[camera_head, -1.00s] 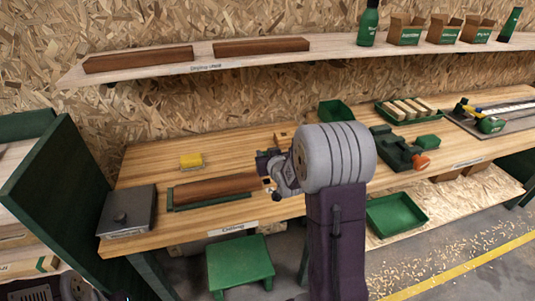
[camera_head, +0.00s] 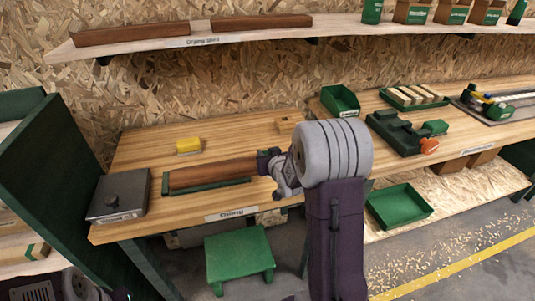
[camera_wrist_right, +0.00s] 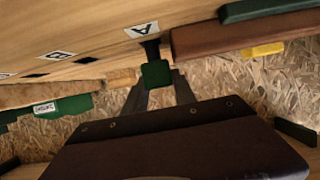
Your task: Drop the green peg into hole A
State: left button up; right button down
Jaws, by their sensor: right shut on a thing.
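My right gripper (camera_head: 267,163) is over the bench, by the right end of a brown board. In the right wrist view my gripper (camera_wrist_right: 157,86) is shut on the green peg (camera_wrist_right: 157,74), whose square end shows between the dark fingers. The peg is hidden in the head view. In the wrist view label A (camera_wrist_right: 141,29) lies on the pale wooden surface just above the peg, with a dark patch between them. I cannot tell whether that patch is hole A or how high the peg is above it. Label B (camera_wrist_right: 55,56) lies further left. My left gripper is out of view.
The brown board (camera_head: 213,171) lies in a green holder, with a yellow block (camera_head: 189,145) behind it. A grey box (camera_head: 119,194) stands at the bench's left end. A small wooden block (camera_head: 287,123) and a green bin (camera_head: 340,101) stand behind my right arm.

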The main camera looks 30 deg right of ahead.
jog(key=shift+f, duration=0.15)
jog(key=c, duration=0.9)
grip_release()
jog(key=v, duration=0.6)
jog(key=shift+p, duration=0.35)
jog(key=s+b, duration=0.1)
jog(key=b, duration=0.2)
jog(key=shift+s+a, duration=0.25)
jog(key=shift+s, duration=0.15)
jog(key=shift+s+r+b, duration=0.35)
jog(key=shift+b, duration=0.25)
jog(key=shift+s+r, duration=0.15)
jog(key=shift+r, duration=0.05)
